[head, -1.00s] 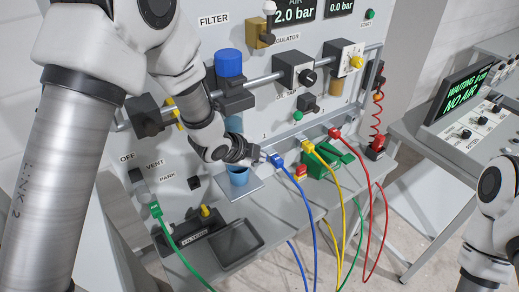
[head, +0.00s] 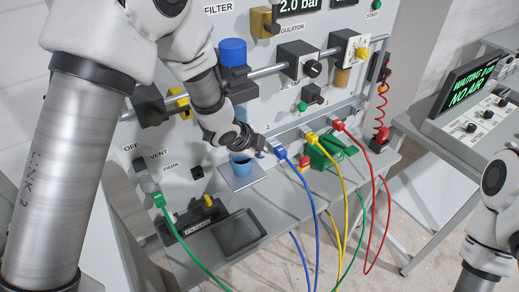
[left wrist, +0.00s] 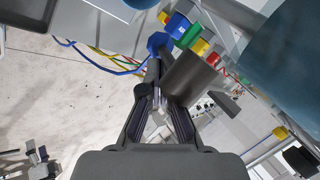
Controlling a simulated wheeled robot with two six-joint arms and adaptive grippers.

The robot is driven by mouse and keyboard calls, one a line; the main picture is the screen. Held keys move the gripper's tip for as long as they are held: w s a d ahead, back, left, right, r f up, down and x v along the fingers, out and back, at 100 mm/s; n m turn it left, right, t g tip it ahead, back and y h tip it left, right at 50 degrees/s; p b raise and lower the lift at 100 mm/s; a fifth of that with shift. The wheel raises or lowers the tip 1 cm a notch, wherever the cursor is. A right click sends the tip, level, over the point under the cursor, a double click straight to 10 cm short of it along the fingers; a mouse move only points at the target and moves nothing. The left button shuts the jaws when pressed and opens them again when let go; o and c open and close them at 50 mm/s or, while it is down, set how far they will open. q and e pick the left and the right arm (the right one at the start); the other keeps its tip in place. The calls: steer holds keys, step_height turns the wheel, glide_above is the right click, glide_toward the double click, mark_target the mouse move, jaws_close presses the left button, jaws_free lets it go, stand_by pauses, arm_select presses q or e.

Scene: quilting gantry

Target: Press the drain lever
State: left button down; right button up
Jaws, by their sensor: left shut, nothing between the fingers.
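The filter with its blue cap (head: 232,52) hangs on the rail, its lower part hidden behind my left arm in the head view. I cannot make out the drain lever for certain. My left gripper (head: 260,149) is shut and empty, low in front of the panel, beside the upper right of a blue cup (head: 240,166). In the left wrist view my shut fingers (left wrist: 158,88) are close to a dark cylinder (left wrist: 188,78); I cannot tell whether they touch. A bluish translucent bowl (left wrist: 290,60) fills that view's upper right. My right gripper is out of view.
Blue (head: 279,152), yellow (head: 309,139) and red (head: 338,125) hose plugs sit right of my left gripper, their hoses hanging over the shelf edge. A green plug (head: 159,200) and a dark tray (head: 238,233) are at lower left. A screen (head: 470,82) reads "NO AIR".

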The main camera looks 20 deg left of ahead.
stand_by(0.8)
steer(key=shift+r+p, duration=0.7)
steer(key=shift+p, duration=0.05)
